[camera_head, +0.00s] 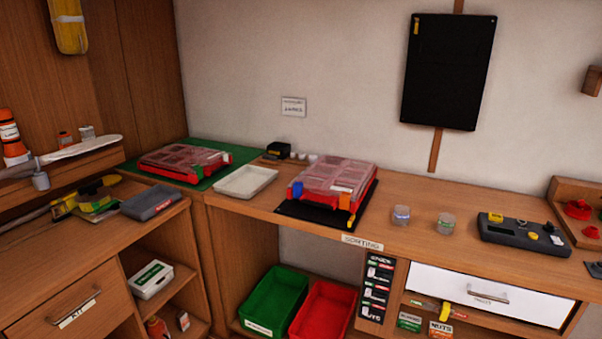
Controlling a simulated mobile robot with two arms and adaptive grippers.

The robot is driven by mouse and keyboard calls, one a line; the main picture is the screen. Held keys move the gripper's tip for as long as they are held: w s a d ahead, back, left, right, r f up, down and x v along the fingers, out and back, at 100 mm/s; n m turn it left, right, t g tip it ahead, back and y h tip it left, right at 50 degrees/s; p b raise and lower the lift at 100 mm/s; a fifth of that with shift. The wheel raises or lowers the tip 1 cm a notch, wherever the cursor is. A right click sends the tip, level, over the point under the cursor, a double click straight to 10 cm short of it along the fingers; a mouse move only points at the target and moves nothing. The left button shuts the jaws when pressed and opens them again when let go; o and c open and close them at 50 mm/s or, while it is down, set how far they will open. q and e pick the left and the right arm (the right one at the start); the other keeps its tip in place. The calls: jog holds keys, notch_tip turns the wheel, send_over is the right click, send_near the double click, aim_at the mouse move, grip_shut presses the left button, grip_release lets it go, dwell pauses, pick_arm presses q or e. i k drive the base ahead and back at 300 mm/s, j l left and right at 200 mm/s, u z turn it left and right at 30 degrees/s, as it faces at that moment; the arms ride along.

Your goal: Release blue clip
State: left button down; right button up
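A red case (295,203) with a clear, compartmented lid (333,175) sits on a black mat (312,220) on the wooden counter. The lid looks closed. A small blue clip (297,191) is at the case's front left corner. An orange clip (344,219) is at its front right. Whether the blue clip is latched is too small to tell. Neither of my grippers is in view.
A second red case (222,157) lies on a green mat (238,151), with a white tray (246,181) between the cases. Two jars (401,215) and a grey device (520,235) stand right. Green (274,299) and red bins (324,309) sit below.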

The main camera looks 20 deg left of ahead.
aim_at(297, 187)
jog(key=i+l+u, duration=0.4)
jog(key=i+l, duration=0.15)
jog(key=i+l+u, duration=0.2)
jog(key=l, duration=0.2)
jog(key=i+l+u, duration=0.15)
jog(key=i+l, duration=0.15)
jog(key=i+l+u, duration=0.2)
jog(key=l, duration=0.3)
